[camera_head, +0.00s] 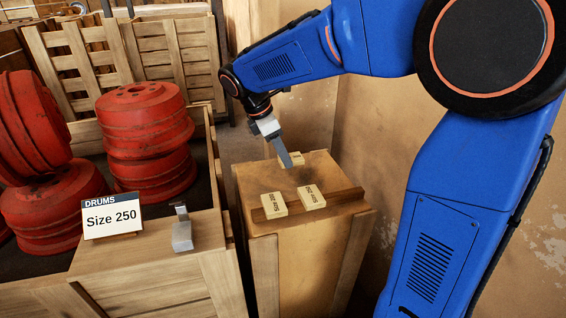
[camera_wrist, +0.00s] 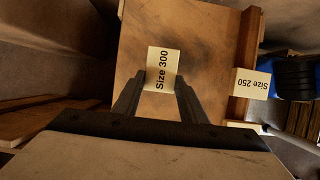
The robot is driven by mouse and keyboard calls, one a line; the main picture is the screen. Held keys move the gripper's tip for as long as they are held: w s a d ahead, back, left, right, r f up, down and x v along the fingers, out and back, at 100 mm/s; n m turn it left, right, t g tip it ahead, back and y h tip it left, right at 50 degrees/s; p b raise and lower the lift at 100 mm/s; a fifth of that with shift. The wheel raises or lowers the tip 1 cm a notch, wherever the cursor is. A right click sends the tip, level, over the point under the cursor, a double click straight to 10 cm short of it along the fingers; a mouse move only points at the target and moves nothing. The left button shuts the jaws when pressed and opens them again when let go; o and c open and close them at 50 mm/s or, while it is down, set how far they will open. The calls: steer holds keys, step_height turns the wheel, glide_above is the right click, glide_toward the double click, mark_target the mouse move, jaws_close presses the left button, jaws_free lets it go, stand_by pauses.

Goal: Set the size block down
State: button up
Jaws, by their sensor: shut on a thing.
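My gripper (camera_head: 289,160) is shut on a pale wooden size block (camera_head: 296,157). In the wrist view the block (camera_wrist: 163,67) reads "Size 300" and sits between the two fingertips (camera_wrist: 160,82). The block is at the far part of the top of a wooden stand (camera_head: 245,182). I cannot tell whether it touches the top. Two more pale blocks sit at the stand's wooden rail, a left one (camera_head: 273,205) and a right one (camera_head: 312,197). In the wrist view one block at the rail (camera_wrist: 249,83) reads "Size 250".
Left of the stand is a wooden crate (camera_head: 165,290) with stacked red drums (camera_head: 147,120). A sign (camera_head: 112,217) reading "DRUMS Size 250" and a grey metal holder (camera_head: 182,235) are on its front. The stand's middle is bare. A wall (camera_head: 375,115) rises behind.

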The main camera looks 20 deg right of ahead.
steer(key=shift+f, duration=1.55)
steer(key=shift+f, duration=0.1)
steer(key=o, duration=1)
steer(key=v, duration=1.2)
steer(key=shift+s, duration=0.1)
